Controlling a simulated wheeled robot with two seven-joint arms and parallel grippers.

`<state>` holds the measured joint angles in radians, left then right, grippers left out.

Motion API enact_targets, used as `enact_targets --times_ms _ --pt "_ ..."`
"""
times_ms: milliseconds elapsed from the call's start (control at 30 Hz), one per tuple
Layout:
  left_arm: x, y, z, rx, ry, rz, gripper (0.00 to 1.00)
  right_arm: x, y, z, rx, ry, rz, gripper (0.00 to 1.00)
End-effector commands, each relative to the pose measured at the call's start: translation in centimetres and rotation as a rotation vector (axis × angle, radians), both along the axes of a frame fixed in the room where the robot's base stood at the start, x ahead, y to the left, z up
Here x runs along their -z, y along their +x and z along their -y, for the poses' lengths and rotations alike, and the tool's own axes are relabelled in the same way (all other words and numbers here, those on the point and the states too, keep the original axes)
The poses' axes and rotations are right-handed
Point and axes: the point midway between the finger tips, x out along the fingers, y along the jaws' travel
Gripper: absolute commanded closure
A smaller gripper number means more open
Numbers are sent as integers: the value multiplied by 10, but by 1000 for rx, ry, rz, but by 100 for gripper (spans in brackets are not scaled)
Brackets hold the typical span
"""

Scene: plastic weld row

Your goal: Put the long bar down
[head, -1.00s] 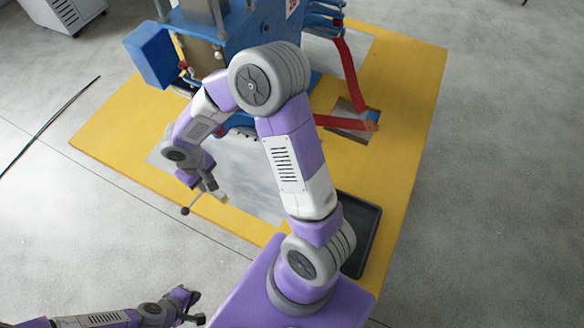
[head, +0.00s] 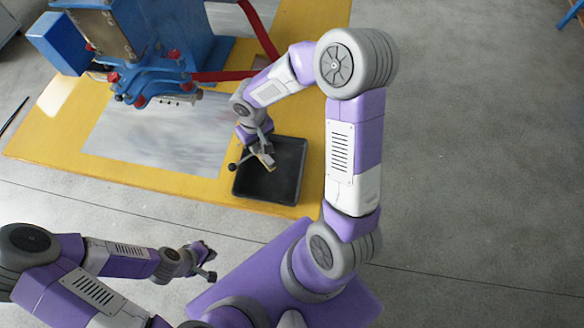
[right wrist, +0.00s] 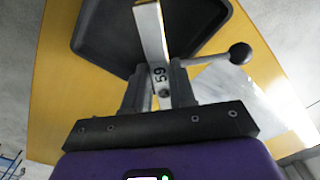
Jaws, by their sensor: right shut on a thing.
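My right gripper (head: 262,152) is shut on the long bar (head: 267,161), a narrow pale metal piece. In the right wrist view, the bar (right wrist: 152,35) sticks out beyond the right gripper (right wrist: 160,88) over the edge of the black tray (right wrist: 98,40). In the head view the gripper and bar are over the upper left part of the shallow, empty tray (head: 280,188). Whether the bar touches the tray cannot be told. My left gripper (head: 209,263) is away from the table at the lower left, and its opening is unclear.
The yellow table (head: 60,145) carries a blue machine (head: 190,50) with red arms, left of the tray. A grey metal sheet (head: 150,140) lies beside the tray. A ball-ended lever (right wrist: 240,53) sits beside the right gripper.

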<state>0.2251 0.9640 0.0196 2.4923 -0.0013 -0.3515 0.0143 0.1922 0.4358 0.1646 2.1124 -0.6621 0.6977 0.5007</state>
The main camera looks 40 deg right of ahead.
Motion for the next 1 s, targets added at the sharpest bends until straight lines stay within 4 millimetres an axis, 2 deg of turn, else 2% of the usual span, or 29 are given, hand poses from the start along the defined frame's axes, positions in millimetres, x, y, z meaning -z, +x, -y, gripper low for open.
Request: enact_targets --times_ms 33,100,200,267,500,767,900,1000 --pt "10 0 0 -1 0 1 100 8 -4 21 20 4 4 100" --pt "16 1 0 -1 0 1 100 13 -11 42 31 10 6 100" --pt "21 1 0 -1 0 2 100 18 -19 64 39 17 10 100" --pt "24 1 0 -1 0 2 100 25 -22 70 40 19 10 100" --pt "35 1 0 -1 0 2 100 68 -23 72 38 21 9 100" --pt "40 1 0 -1 0 2 100 88 -22 73 40 20 11 100" --pt "47 1 0 -1 0 2 100 109 -22 72 40 21 10 100" --pt "49 1 0 -1 0 2 100 117 -22 72 40 20 11 100"
